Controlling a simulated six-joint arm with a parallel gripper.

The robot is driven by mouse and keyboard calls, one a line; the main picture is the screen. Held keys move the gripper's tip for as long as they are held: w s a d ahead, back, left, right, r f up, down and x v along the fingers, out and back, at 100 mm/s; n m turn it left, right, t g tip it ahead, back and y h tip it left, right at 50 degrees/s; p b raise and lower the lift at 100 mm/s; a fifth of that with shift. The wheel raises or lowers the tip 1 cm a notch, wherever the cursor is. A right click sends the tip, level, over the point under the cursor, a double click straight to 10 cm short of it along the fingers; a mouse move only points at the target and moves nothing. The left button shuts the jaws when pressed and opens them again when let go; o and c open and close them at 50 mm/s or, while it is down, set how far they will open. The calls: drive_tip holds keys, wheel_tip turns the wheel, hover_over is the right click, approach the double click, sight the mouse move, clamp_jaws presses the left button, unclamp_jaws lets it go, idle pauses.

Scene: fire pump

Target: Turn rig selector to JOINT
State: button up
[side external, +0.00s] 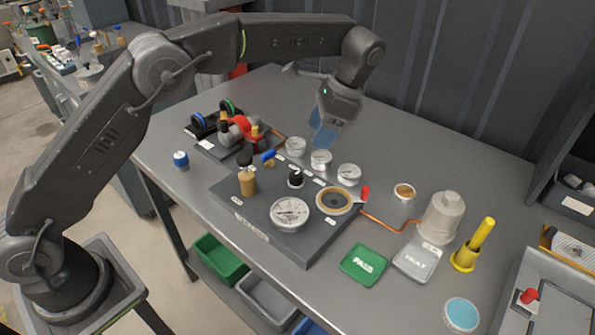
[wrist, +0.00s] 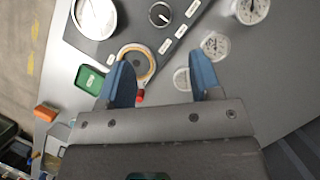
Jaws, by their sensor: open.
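A small black knob with a white pointer mark, likely the rig selector (side external: 295,179), stands on the dark panel (side external: 262,222) near its back edge. It also shows at the top of the wrist view (wrist: 160,14), with small white labels beside it; their text is too small to read. My gripper (side external: 325,137) is open and empty, with blue fingers. It hangs above and behind the panel, over the row of small gauges, apart from the knob. In the wrist view my fingers (wrist: 160,75) are spread, and the knob lies beyond their tips.
A large gauge (side external: 290,213), a brass-rimmed ring (side external: 334,201) with a red lever (side external: 365,193) and a blue-handled valve (side external: 268,157) surround the knob. Small gauges (side external: 321,159) stand behind. Green (side external: 363,264) and grey (side external: 417,260) pads lie right. The table's back right is clear.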

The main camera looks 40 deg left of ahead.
sight(296, 173)
drive_tip(key=x, duration=1.2)
drive_tip(key=shift+f, duration=0.1)
drive_tip(key=c, duration=0.9)
drive_tip(key=shift+c, duration=0.2)
drive_tip(key=n, duration=0.2)
drive_tip(key=n+h, duration=0.1)
drive_tip(key=n, duration=0.1)
drive_tip(key=shift+a+n+g+h, duration=0.1)
drive_tip(key=shift+n+g+h, duration=0.2)
drive_tip(key=shift+g, duration=0.1)
drive_tip(key=n+h, duration=0.1)
drive_tip(key=n, duration=0.3)
drive_tip(key=shift+h, duration=0.3)
drive_tip(key=shift+n, duration=0.3)
